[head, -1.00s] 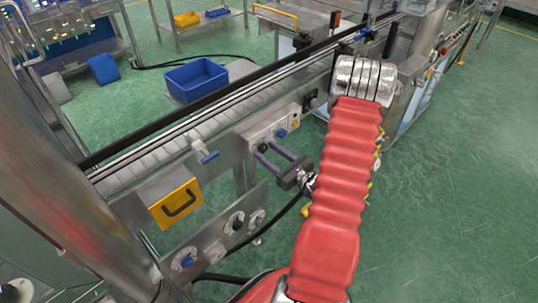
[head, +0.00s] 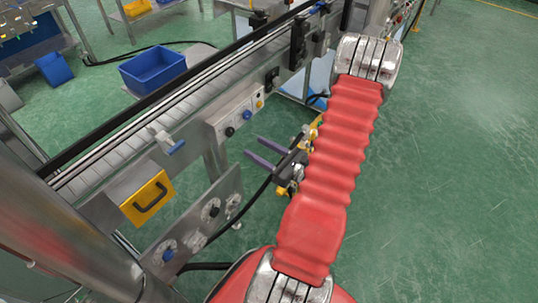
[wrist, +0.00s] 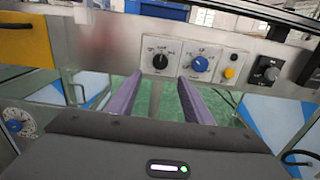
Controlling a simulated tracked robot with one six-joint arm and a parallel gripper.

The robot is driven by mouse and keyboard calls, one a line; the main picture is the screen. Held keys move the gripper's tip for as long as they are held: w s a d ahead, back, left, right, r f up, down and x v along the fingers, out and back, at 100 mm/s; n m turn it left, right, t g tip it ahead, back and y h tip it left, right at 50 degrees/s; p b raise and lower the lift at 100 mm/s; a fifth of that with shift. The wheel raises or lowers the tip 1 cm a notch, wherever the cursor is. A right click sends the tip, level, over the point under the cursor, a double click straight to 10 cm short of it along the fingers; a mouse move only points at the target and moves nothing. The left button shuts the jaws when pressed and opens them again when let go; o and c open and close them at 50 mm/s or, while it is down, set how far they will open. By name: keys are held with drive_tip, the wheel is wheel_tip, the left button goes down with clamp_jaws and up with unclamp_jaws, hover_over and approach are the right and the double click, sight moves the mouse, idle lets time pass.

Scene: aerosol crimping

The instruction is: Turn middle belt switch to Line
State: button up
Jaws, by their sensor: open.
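A metal control panel on the conveyor's side carries a black knob (head: 229,132), a blue knob (head: 247,115) and a small yellow button (head: 260,104). In the wrist view, the black knob (wrist: 160,58) and the blue knob (wrist: 198,65) sit on white dials with print too small to read. I cannot tell which knob is the middle belt switch. My gripper (head: 251,146) is open and empty, with its purple fingers apart from the panel. In the wrist view, my gripper (wrist: 160,76) points at the panel, its fingertips just below the black knob.
A lower metal plate (head: 190,232) holds more dials near my column. A yellow drawer front (head: 148,198) with a black handle is left of the panel. A blue bin (head: 153,68) stands behind the conveyor (head: 120,142). Green floor on the right is clear.

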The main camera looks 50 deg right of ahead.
drive_tip(key=shift+s, duration=2)
